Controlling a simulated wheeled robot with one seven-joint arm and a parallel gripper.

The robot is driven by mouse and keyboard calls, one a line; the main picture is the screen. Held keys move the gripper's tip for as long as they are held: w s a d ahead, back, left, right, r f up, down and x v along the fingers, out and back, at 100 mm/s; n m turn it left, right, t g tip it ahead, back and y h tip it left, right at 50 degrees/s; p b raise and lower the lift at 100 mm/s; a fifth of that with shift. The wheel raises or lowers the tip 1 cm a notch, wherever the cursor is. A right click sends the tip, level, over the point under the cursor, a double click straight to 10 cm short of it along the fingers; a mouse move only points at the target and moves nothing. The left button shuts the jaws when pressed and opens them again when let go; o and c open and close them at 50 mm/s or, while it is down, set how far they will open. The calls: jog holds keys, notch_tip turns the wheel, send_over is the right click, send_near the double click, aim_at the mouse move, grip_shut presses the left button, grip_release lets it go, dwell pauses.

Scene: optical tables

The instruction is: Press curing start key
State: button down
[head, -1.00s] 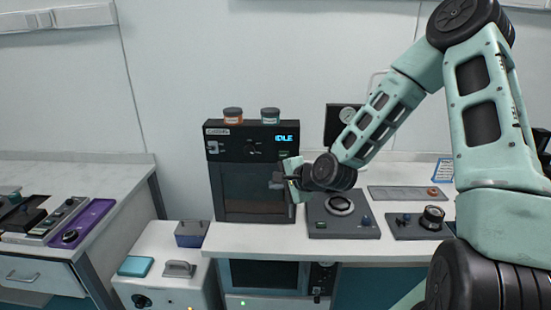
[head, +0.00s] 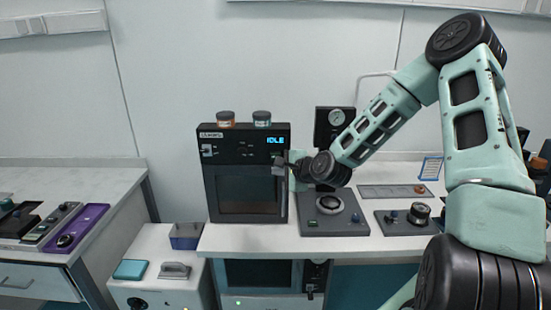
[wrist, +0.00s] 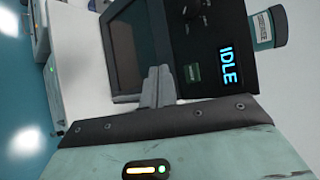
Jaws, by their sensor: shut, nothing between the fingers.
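The dark curing oven (head: 244,135) stands on the bench and its blue display (head: 276,140) reads IDLE. The wrist view shows the display (wrist: 230,67) sideways. A small dark green key (wrist: 193,73) sits on the panel beside the display; I take it for the start key, though its label is too small to read. My gripper (head: 279,168) is shut and empty in front of the oven's right side, just below the panel. In the wrist view my closed fingertips (wrist: 158,80) point at the oven front, to the side of the key; contact cannot be told.
Two lidded jars (head: 226,118) stand on top of the oven. A grey device with a round dial (head: 330,205) and a gauge box (head: 335,118) are just to the right, near my wrist. A lower white cabinet (head: 150,245) stands front left.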

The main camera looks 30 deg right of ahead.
aim_at(272, 160)
jog(key=shift+w+d, duration=0.55)
jog(key=shift+w, duration=0.3)
jog(key=shift+w+d, duration=0.55)
jog(key=shift+w, duration=0.25)
jog(key=shift+w+d, duration=0.55)
jog(key=shift+w, duration=0.3)
jog(key=shift+w+d, duration=0.25)
jog(key=shift+w, duration=0.1)
jog(key=shift+w+d, duration=0.2)
jog(key=shift+w, duration=0.1)
dwell(0.8)
dwell(0.4)
jog(key=shift+s+a, duration=0.45)
jog(key=shift+s, duration=0.25)
jog(key=shift+s+a, duration=0.7)
jog(key=shift+s, duration=0.35)
jog(key=shift+s+a, duration=0.7)
jog(key=shift+s, duration=0.3)
